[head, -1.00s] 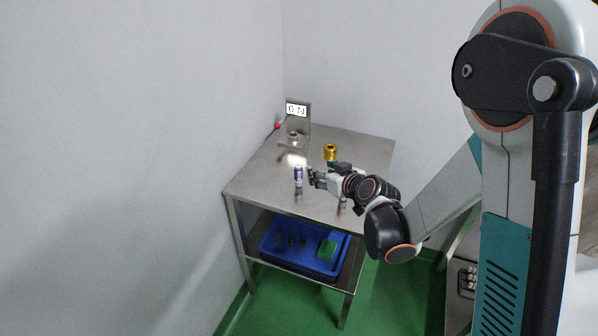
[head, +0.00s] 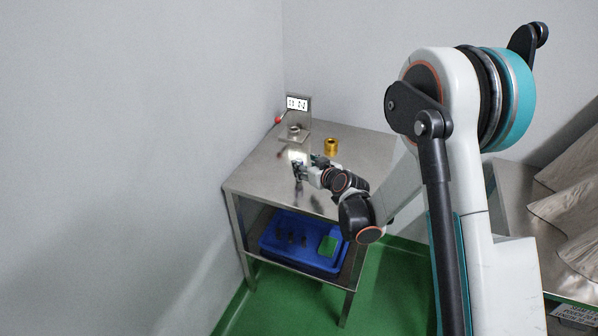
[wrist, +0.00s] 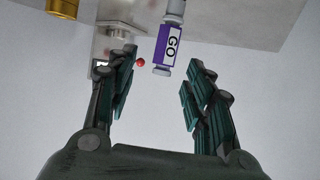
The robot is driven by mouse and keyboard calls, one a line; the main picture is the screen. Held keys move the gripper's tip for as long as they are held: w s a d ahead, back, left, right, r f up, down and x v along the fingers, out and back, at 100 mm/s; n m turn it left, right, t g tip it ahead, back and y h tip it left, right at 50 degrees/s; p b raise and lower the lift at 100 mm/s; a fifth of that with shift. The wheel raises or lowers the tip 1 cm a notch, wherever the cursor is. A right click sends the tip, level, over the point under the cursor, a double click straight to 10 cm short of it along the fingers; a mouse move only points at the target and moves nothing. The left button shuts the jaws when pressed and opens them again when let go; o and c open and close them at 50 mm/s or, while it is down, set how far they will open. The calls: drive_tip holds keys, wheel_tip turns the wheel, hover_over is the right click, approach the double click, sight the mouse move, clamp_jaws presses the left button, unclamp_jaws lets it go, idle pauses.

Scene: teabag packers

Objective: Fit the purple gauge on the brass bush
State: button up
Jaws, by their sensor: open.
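The purple gauge (wrist: 167,44) has a white label reading "GO" and grey metal ends. In the wrist view its near end lies between the fingertips of my gripper (wrist: 162,62), with a gap on each side. My gripper is open and holds nothing. In the head view my gripper (head: 299,171) is at the gauge's place on the steel table and mostly hides it. The brass bush (head: 331,146) stands on the table behind and to the right of my gripper. Part of it also shows at the top left of the wrist view (wrist: 62,8).
A steel fixture (head: 294,131) with a lit display (head: 297,103) and a red-knobbed lever (head: 278,120) stands at the table's back left, near the wall. A blue tray (head: 268,252) with a green piece (head: 328,246) is on the lower shelf. The table's front right is clear.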

drive_tip(key=b+x, duration=0.2)
drive_tip(key=x, duration=0.1)
drive_tip(key=shift+w+a+f, duration=0.2)
drive_tip(key=shift+a+f, duration=0.05)
drive_tip(key=shift+a, duration=0.1)
drive_tip(key=shift+w+a+f, duration=0.1)
drive_tip(key=shift+w+a, duration=0.2)
drive_tip(key=shift+w, duration=0.3)
drive_tip(key=shift+c, duration=0.4)
clamp_jaws()
